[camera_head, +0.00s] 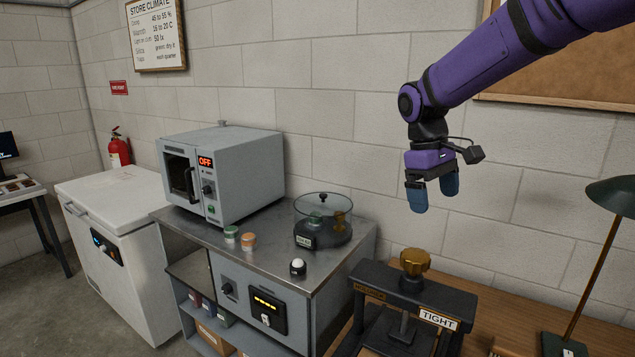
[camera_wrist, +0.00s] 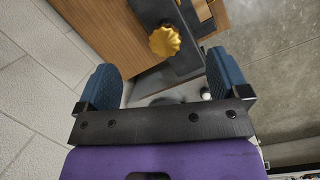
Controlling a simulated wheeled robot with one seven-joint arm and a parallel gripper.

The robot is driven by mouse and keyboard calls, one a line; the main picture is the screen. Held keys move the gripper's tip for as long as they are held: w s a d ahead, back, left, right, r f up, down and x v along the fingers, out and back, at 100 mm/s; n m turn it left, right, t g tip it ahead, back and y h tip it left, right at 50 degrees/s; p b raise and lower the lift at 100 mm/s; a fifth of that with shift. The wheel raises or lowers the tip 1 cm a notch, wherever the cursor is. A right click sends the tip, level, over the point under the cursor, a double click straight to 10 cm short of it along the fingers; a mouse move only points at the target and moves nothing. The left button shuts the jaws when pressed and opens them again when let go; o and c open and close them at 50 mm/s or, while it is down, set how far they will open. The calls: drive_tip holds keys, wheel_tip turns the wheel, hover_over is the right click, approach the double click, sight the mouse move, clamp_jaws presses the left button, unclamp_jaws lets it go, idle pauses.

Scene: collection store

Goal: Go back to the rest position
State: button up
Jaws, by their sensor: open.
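My gripper (camera_head: 432,194) hangs at the end of my purple arm, fingers pointing down, in the head view. Its two blue fingers stand apart with nothing between them. It is above and slightly right of the brass knob (camera_head: 414,262) of a dark press (camera_head: 382,296) labelled "TIGHT", clear of it. In the wrist view the open fingers (camera_wrist: 165,85) frame the floor and bench area, and the brass knob (camera_wrist: 164,41) shows beyond them, apart from both.
A metal cabinet (camera_head: 330,285) carries a grey oven (camera_head: 245,180) reading "OFF", a round clear-lidded container (camera_head: 322,222) and small jars. A white chest freezer (camera_head: 110,200) stands left. A green lamp (camera_head: 612,195) stands on the wooden bench (camera_head: 490,325) at right. A block wall is behind.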

drive_tip(key=s+d+r+m+t, duration=0.1)
drive_tip(key=s+d+m+t, duration=0.1)
drive_tip(key=s, duration=0.7)
drive_tip(key=s+d+r+m+t+y, duration=0.1)
drive_tip(key=s+d+r+m+t, duration=0.1)
drive_tip(key=s, duration=0.7)
drive_tip(key=s+d+r+m+t+y, duration=0.1)
drive_tip(key=s+d+m+t, duration=0.1)
drive_tip(key=s, duration=0.7)
drive_tip(key=shift+d+r+m+t, duration=0.2)
drive_tip(key=shift+d+m+t, duration=0.15)
drive_tip(key=shift+t, duration=0.15)
drive_tip(key=shift+s, duration=0.1)
idle(4.7)
